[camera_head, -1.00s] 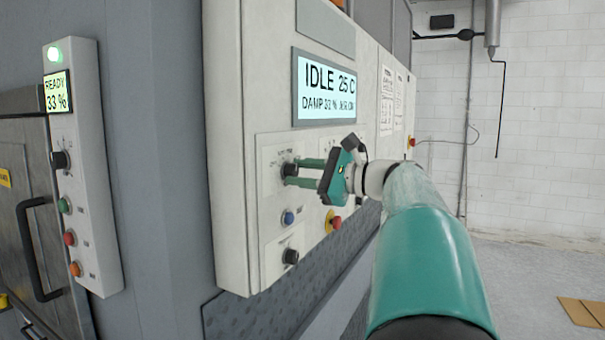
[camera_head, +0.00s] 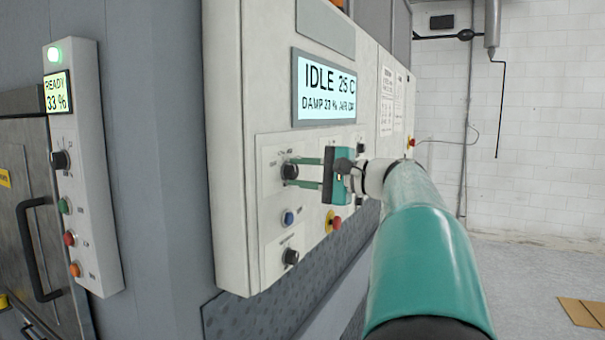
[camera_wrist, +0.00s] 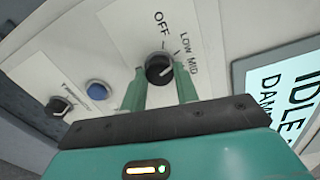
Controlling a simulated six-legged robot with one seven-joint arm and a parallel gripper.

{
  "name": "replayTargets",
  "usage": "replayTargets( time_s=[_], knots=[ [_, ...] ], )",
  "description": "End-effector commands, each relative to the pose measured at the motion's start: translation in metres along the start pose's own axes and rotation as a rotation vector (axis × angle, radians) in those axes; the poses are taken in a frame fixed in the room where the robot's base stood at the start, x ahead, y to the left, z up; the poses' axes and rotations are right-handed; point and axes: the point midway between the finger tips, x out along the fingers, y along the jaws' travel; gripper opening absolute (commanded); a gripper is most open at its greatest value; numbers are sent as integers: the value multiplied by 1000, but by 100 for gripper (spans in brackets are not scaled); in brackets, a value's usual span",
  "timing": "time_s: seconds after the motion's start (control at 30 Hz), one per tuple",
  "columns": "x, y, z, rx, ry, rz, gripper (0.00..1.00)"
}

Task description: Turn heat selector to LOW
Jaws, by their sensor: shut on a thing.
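The heat selector (camera_head: 289,171) is a black round knob on a white panel of the machine, at the upper left of the control plate. In the wrist view the knob (camera_wrist: 158,69) has the labels OFF, LOW and MID around it; a pale line on it points to the right, and I cannot tell for sure which label it meets. My gripper (camera_head: 292,173) is shut on the knob, with one green finger above it and one below. In the wrist view its fingers (camera_wrist: 160,82) stand on either side of the knob.
A blue button (camera_head: 288,218) and a second black knob (camera_head: 290,257) are below the selector. A red and yellow stop button (camera_head: 334,222) is under my gripper. The display (camera_head: 324,90) above reads IDLE 25 C. A separate panel (camera_head: 82,200) is at left.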

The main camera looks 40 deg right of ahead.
Motion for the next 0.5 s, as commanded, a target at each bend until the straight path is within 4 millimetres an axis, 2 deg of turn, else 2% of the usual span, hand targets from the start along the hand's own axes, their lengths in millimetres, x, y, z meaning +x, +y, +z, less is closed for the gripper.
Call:
replayTargets(
  time_s=[0.5],
  knots=[
    [0, 0, 0, -47, 2, 1, 7]
  ],
)
